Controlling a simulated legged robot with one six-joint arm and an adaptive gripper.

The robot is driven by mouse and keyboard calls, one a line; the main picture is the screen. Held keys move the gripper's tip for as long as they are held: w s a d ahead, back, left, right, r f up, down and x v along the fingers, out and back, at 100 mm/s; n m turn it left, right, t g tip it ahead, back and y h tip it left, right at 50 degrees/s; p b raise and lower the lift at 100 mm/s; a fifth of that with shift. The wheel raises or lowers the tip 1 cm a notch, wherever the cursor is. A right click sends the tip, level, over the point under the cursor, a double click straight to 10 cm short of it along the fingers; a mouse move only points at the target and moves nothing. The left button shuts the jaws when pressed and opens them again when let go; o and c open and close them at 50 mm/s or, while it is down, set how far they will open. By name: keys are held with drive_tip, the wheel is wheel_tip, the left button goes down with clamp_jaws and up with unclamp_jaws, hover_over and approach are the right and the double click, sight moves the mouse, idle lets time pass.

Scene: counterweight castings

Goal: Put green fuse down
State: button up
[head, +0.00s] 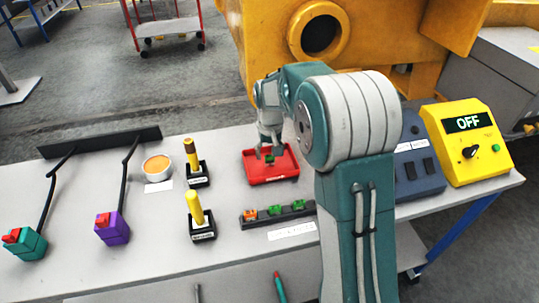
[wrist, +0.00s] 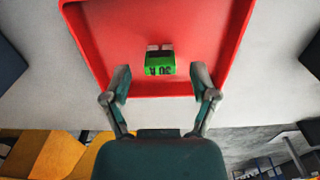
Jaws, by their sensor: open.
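The green fuse (wrist: 160,62) lies in the red tray (wrist: 110,40), and its face reads "30 A" upside down in the wrist view. In the head view the fuse (head: 267,158) shows as a small green block inside the red tray (head: 285,175). My gripper (wrist: 160,85) is open, with its two fingers spread to either side and the fuse just beyond the tips, not gripped. In the head view my gripper (head: 268,152) is over the back part of the tray.
A dark fuse strip (head: 270,217) with one orange and several green pieces stands in front of the tray. A yellow box (head: 466,150) reading "OFF" and a blue-grey box (head: 418,168) stand at right.

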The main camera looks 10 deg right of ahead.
sight(270, 156)
wheel_tip(270, 156, up, 11)
drive_tip(key=s+r+t, duration=0.2)
drive_tip(key=s+r, duration=0.5)
drive_tip(key=s, duration=0.6)
drive_tip(key=s+f+t, duration=0.1)
drive_tip(key=s, duration=0.7)
drive_tip(key=s+f+t, duration=0.2)
drive_tip(key=s, duration=0.6)
drive_tip(key=shift+s+f+t, duration=0.25)
drive_tip(key=shift+f+t, duration=0.05)
